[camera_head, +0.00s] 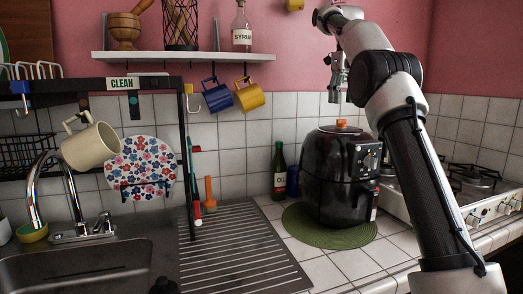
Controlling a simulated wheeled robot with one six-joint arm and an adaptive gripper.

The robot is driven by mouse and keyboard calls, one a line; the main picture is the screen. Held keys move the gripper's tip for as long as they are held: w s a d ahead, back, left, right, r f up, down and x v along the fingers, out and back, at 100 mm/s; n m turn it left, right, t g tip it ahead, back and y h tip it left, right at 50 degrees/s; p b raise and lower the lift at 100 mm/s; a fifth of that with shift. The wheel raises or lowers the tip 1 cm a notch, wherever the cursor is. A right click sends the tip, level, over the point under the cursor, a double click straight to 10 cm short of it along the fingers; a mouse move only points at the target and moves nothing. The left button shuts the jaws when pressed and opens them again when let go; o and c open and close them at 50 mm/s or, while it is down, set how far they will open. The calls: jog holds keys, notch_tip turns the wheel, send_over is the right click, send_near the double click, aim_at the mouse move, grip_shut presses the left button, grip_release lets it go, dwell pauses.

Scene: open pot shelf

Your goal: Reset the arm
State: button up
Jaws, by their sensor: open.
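My arm rises from the lower right of the head view, bends at the top and reaches back toward the wall. My gripper (338,88) hangs from its end, pointing down, with its fingers small in the picture. It is open and I see nothing held in it. It appears above a black air fryer (333,185) with an orange knob on top; the distance between them is hard to judge. The fryer stands on a round green mat (305,229).
A white shelf (170,57) holds a mortar and a syrup bottle (241,28); a blue mug (216,96) and a yellow mug (250,94) hang below. A rack stands over the sink (75,270) at left, with a beige mug (91,146). A stove (470,185) is at right. The drainboard (240,250) is mostly clear.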

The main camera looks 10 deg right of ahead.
jog(key=s+a+n+t, duration=0.2)
jog(key=s+n, duration=1.5)
jog(key=s, duration=0.2)
jog(key=s+f+n+t, duration=0.2)
jog(key=s+f+n, duration=1.4)
jog(key=s+f, duration=0.5)
jog(key=shift+a, duration=0.4)
jog(key=shift+c, duration=0.2)
